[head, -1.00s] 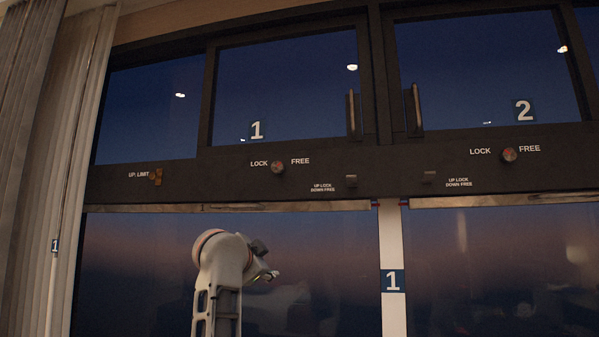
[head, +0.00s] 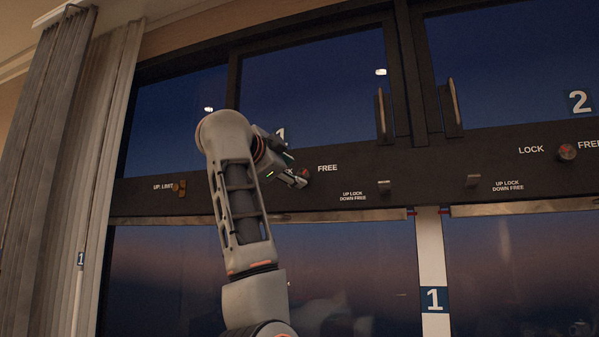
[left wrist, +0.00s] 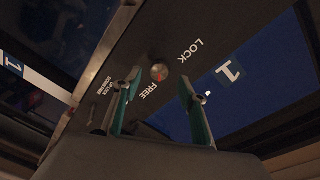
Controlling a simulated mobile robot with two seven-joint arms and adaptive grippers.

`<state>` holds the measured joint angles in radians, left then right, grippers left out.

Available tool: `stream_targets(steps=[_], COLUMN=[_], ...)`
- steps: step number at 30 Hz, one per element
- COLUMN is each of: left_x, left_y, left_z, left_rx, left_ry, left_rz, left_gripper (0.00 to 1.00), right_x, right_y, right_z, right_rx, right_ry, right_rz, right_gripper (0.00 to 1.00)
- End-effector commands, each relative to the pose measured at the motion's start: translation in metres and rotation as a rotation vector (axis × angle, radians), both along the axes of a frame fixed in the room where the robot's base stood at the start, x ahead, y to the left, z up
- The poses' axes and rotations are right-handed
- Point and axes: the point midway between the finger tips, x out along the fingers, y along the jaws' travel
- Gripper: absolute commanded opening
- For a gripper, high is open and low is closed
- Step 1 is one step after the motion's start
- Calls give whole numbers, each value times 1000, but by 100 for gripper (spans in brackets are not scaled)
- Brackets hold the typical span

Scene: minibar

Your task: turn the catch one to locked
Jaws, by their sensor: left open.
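Catch one is a small round knob (head: 304,173) with a reddish face on the dark rail under window 1. In the head view the FREE label is to its right, and my gripper covers the LOCK label. In the left wrist view the knob (left wrist: 159,72) shows whole, between the LOCK and FREE labels, beyond my fingertips. My left gripper (head: 298,181) is at the rail beside the knob in the head view. In the left wrist view its two fingers (left wrist: 160,83) are spread apart with nothing between them. I cannot tell whether they touch the knob. My right gripper is not in view.
A second knob (head: 567,152) sits on the rail at the right. A small lever catch (head: 384,186) and another (head: 472,181) stick out lower on the rail. Window handles (head: 382,115) rise above it. A brown limit piece (head: 179,188) and curtains (head: 75,150) are at the left.

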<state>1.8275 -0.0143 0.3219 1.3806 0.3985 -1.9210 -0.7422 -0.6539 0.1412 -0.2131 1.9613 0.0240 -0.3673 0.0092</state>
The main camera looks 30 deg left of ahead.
Motion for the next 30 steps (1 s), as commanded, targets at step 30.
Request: stream_targets(steps=[30], left_x=[42], left_y=[6], left_z=[-1], left_rx=[-3], left_ry=[0], left_rz=[1], left_gripper=[3], right_x=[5], right_y=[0], right_z=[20], right_rx=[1], right_ry=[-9], right_rz=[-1], right_gripper=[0])
